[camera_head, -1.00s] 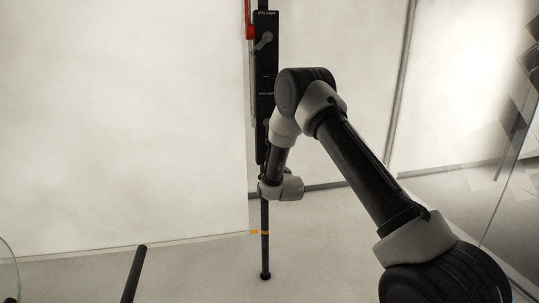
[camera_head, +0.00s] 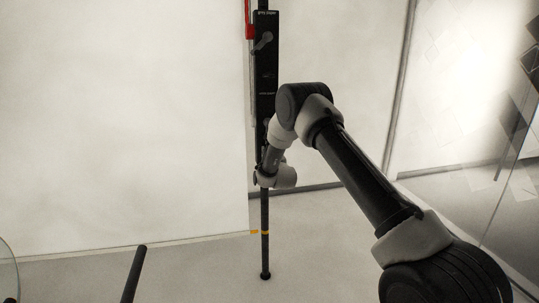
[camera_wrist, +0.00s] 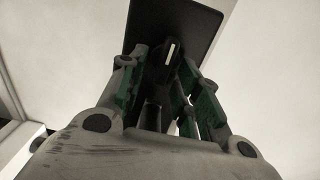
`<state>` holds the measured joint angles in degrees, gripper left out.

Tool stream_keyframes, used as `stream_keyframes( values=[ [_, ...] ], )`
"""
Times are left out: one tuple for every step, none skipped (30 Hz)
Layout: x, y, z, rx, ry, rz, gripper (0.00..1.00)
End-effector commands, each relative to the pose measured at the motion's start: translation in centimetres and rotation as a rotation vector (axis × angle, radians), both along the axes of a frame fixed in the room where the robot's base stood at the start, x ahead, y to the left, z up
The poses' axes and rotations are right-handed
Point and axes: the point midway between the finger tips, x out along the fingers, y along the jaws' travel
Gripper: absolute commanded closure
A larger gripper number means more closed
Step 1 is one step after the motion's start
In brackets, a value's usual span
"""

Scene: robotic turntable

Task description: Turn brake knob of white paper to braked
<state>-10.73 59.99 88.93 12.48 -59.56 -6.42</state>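The black control panel (camera_head: 266,75) hangs upright on a dark pole in the head view, with a label about halfway down that I take to be the white paper one. The knob below that label is mostly hidden behind my arm. In the wrist view, a dark knob (camera_wrist: 171,54) with a pale line on it stands out from the black panel (camera_wrist: 195,20). My gripper (camera_wrist: 165,75) has its green-padded fingers apart, one on each side of the knob. I cannot tell whether they touch it. My gripper's tips are hidden in the head view.
Another knob with a slanted lever (camera_head: 263,42) sits higher on the panel, under its top label. A red part (camera_head: 249,25) is beside the panel's top left. A large white sheet (camera_head: 120,120) hangs at left. Open floor (camera_head: 200,270) lies in front.

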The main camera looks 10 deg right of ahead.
Motion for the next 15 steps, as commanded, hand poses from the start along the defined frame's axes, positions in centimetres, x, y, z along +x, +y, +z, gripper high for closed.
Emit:
stream_keyframes(
  values=[
    [-0.01,0.00,0.00,0.000,0.000,0.000,0.67],
    [-0.01,0.01,0.00,0.000,0.000,0.000,0.71],
    [-0.02,0.01,0.00,0.000,0.000,0.000,0.78],
    [-0.02,0.01,0.00,0.000,0.000,0.000,0.83],
    [-0.02,0.01,0.00,0.000,0.000,0.000,0.89],
    [-0.02,0.01,0.00,0.000,0.000,0.000,0.96],
    [-0.03,0.01,0.00,0.000,0.000,0.000,0.97],
    [-0.03,0.01,-0.01,0.000,0.000,0.000,0.97],
    [-0.03,0.01,-0.01,0.000,0.000,0.000,0.97],
    [-0.03,0.01,-0.01,0.001,0.000,0.000,0.97],
    [-0.03,0.01,-0.01,0.002,0.000,0.000,0.97],
    [-0.04,0.00,-0.01,0.005,0.000,0.000,0.97],
    [-0.04,-0.01,-0.02,0.008,0.000,0.000,0.97],
    [-0.04,-0.02,-0.02,0.013,0.000,0.000,0.97],
    [-0.04,-0.04,-0.02,0.021,0.001,0.000,0.97]
  ],
)
